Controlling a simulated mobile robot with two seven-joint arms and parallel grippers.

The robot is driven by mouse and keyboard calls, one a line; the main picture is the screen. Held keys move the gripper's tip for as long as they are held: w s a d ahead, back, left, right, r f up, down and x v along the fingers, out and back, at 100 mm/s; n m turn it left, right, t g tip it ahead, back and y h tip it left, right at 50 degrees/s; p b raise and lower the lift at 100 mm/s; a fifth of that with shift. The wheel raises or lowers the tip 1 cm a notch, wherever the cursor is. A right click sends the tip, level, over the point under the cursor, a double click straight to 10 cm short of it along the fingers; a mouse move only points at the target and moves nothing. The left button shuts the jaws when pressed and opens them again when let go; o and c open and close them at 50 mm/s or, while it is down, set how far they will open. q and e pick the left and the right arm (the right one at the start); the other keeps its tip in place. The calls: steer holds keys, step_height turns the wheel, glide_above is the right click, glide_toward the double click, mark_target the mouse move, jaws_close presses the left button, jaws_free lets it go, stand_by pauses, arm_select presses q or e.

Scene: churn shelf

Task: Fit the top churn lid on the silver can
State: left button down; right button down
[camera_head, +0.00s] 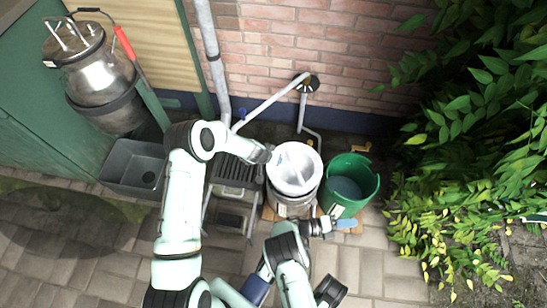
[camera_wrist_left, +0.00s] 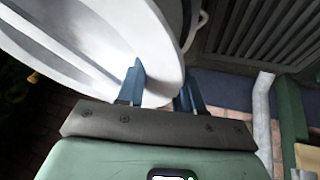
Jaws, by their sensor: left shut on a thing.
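A white round dished piece, which looks like the churn lid (camera_head: 293,166), is over the mouth of a silver can (camera_head: 290,205) beside the wall. My left gripper (camera_head: 268,152) reaches its left edge. In the left wrist view the blue fingers of my left gripper (camera_wrist_left: 160,88) are shut on the rim of the white lid (camera_wrist_left: 85,45). Whether the lid rests on the can or hovers over it, I cannot tell. My right gripper (camera_head: 346,223), with blue fingers, is low in front of the green bucket; its opening is unclear.
The green bucket (camera_head: 361,203) stands right of the can. Another large silver churn (camera_head: 100,75) hangs at upper left, above a grey basin (camera_head: 135,165). Pipes (camera_head: 209,45) run down the brick wall. Leafy plants (camera_head: 470,130) fill the right side. Paving in front is partly clear.

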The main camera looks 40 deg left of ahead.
arm_select(q)
steer(key=shift+w+f, duration=0.1)
steer(key=shift+f, duration=0.15)
stand_by(0.4)
steer(key=shift+f, duration=0.3)
steer(key=shift+f, duration=0.85)
steer(key=shift+f, duration=0.2)
